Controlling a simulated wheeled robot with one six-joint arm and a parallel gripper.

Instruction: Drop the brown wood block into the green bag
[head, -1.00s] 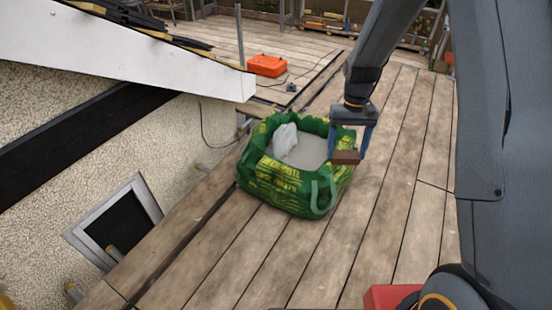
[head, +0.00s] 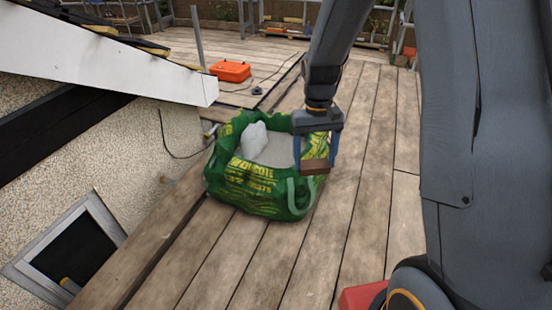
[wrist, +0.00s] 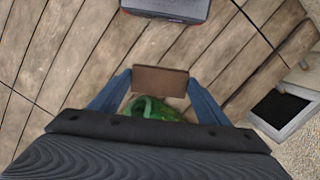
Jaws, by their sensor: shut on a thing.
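The green bag (head: 240,190) with yellow lettering stands open on the plank deck, with a pale inside and a whitish crumpled thing at its far left. My gripper (head: 317,160) is at the bag's right side in the head view, pointing down and shut on the brown wood block (head: 315,167). The block appears in front of the bag's right rim; I cannot tell its exact height. In the wrist view the block (wrist: 160,81) spans between the blue fingers, and part of the green bag (wrist: 150,108) shows just below it, mostly hidden by my gripper.
An orange case (head: 230,71) lies on the deck behind the bag, with a cable beside it. A white-edged roof (head: 130,65) and a rough wall with a framed window (head: 70,250) stand at the left. The deck right of the bag is clear.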

